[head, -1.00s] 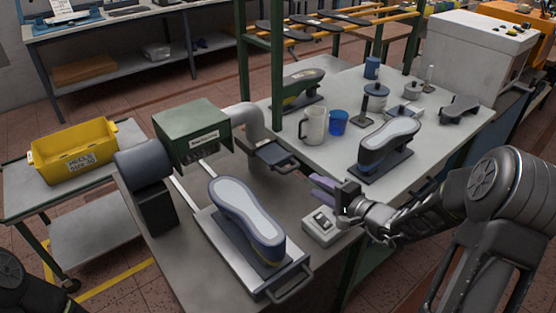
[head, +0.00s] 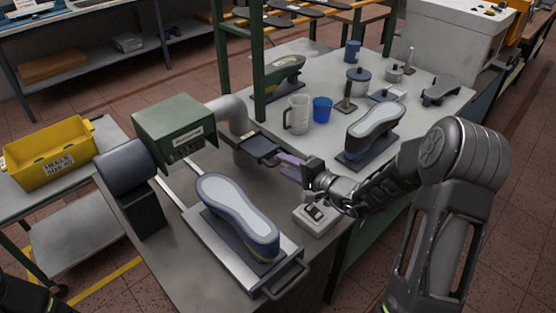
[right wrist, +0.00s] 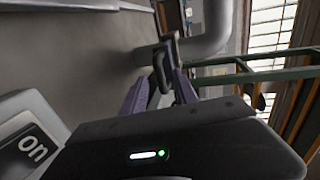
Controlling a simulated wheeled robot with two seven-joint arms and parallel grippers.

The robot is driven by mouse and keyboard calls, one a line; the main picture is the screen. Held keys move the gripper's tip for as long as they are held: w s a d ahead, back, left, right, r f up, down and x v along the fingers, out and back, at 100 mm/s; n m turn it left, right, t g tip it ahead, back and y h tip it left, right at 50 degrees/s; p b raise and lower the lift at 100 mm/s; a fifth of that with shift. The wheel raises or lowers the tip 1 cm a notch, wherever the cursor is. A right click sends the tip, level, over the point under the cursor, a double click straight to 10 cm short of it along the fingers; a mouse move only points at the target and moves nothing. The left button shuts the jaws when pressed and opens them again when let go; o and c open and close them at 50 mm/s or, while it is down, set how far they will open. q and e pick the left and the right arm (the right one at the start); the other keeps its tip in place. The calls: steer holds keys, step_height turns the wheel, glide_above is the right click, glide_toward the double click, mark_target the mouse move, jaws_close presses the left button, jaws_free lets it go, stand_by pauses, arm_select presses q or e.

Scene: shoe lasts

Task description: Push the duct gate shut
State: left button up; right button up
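The duct gate (head: 257,146) is a dark flat plate that sticks out of the grey bent duct (head: 232,115) behind the green blower box. Its dark handle (right wrist: 160,68) shows in the right wrist view. My right gripper (head: 289,168) has purple fingers and is at the handle's side of the gate. In the right wrist view the fingers (right wrist: 162,88) are apart, with the handle between or just beyond their tips. I cannot tell whether they touch it. My left gripper is out of view.
A shoe last on a metal tray (head: 285,255) stands in front. A small switch box (head: 316,217) sits just below my right gripper. A white mug (head: 297,115), a blue cup (head: 322,109) and another shoe last (head: 375,128) stand on the table behind.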

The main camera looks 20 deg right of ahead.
mark_target(278, 163)
steer(key=shift+p+x, duration=0.3)
steer(key=shift+x, duration=1.55)
jaws_close()
steer(key=shift+f, duration=0.1)
